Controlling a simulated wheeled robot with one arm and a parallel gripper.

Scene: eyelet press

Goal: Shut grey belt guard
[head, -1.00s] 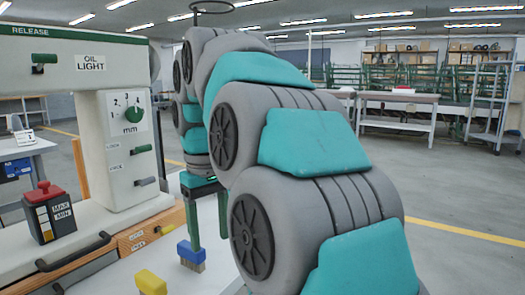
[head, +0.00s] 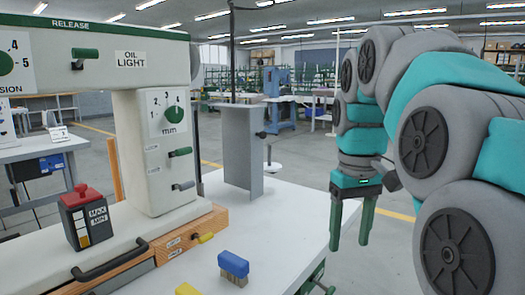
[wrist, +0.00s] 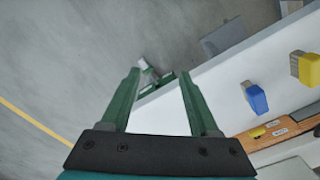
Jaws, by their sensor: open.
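The grey belt guard (head: 242,150) is an upright folded grey panel behind the press column, at the far side of the white table. A dark knob (head: 262,134) sticks out on its right side. The guard stands swung out, apart from the press column. My gripper (head: 350,240) is right of the guard and nearer, pointing down by the table's right edge. Its green fingers are apart and empty, also in the wrist view (wrist: 160,75). A grey piece (wrist: 222,38) at the table edge there may be the guard; I cannot tell.
The press (head: 150,150) with its levers and dial stands at left on the white table (head: 290,215). A blue brush (head: 234,266) and a yellow one (head: 188,289) lie in front. A red-topped box (head: 86,215) sits on the press base. Floor is open beyond the right edge.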

